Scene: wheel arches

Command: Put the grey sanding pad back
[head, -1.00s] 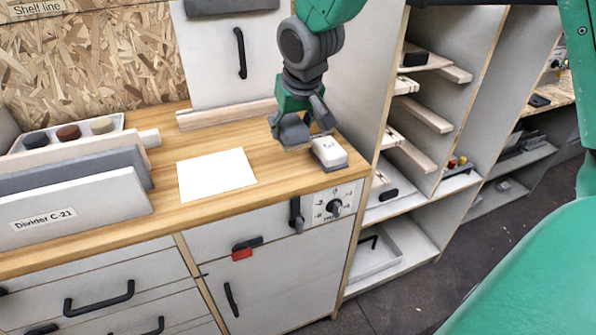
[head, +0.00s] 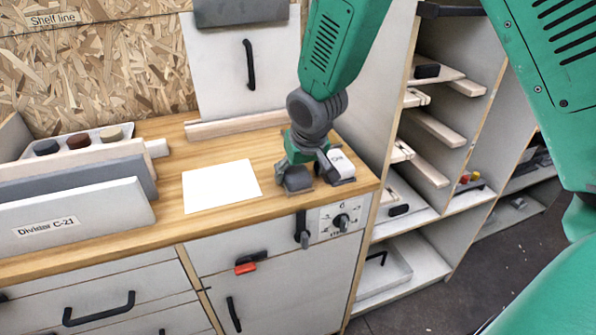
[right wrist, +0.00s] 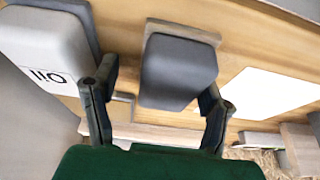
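The grey sanding pad (head: 298,181) sits at the front right of the wooden benchtop, between the white card and the white block marked "Oil". In the right wrist view the pad (right wrist: 180,72) is a rounded dark grey block over a pale patch. My right gripper (head: 308,168) is low over the bench at the pad. In the right wrist view its fingers (right wrist: 158,102) are spread apart. A gap shows between the left-hand finger and the pad; the other finger overlaps the pad's corner, and I cannot tell whether it touches. My left gripper is not in view.
The white "Oil" block (head: 342,166) is close beside the gripper on the right. A white card (head: 221,186) lies flat to the left. Divider C-21 (head: 85,219) and a tray of round pads (head: 80,146) stand further left. A dial panel (head: 340,219) is below the front edge.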

